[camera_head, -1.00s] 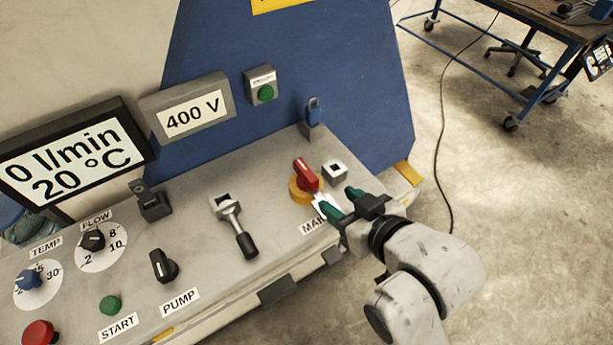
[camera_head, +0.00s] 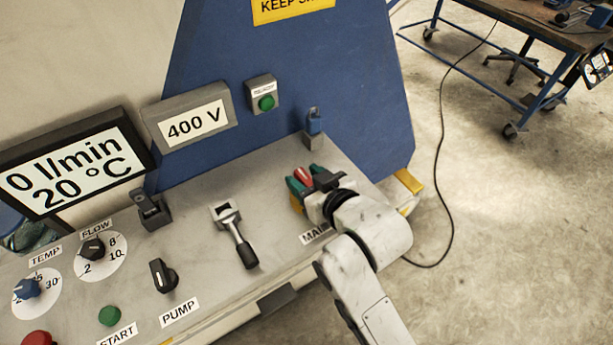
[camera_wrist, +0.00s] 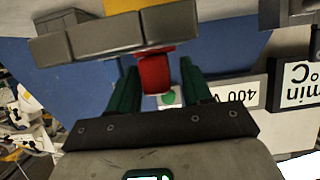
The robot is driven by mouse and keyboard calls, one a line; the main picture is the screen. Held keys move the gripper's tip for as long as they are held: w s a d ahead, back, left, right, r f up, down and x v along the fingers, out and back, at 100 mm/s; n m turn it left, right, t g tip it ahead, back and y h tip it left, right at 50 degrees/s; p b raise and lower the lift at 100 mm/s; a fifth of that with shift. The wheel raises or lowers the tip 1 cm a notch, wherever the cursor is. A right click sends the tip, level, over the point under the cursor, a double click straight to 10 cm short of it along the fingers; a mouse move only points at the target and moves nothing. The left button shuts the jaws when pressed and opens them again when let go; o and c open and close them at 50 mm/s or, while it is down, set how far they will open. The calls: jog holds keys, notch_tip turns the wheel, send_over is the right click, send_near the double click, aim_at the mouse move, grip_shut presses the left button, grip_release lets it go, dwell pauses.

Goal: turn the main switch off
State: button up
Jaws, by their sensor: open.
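The main switch has a red handle (camera_head: 302,175) on a yellow base, at the right end of the grey panel above the MAIN label (camera_head: 315,235). My gripper (camera_head: 304,182) is over it, with one green finger on each side of the red handle. In the wrist view the red handle (camera_wrist: 155,74) sits between the two green fingers of my gripper (camera_wrist: 160,85), with gaps visible on both sides. The jaws are open. The yellow base is mostly hidden by my gripper in the head view.
A blue padlock (camera_head: 313,122) stands just behind the switch. A metal lever (camera_head: 236,234) is to its left, with the pump knob (camera_head: 163,275) further left. Open floor lies to the right.

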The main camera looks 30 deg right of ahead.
grip_shut()
dwell(0.5)
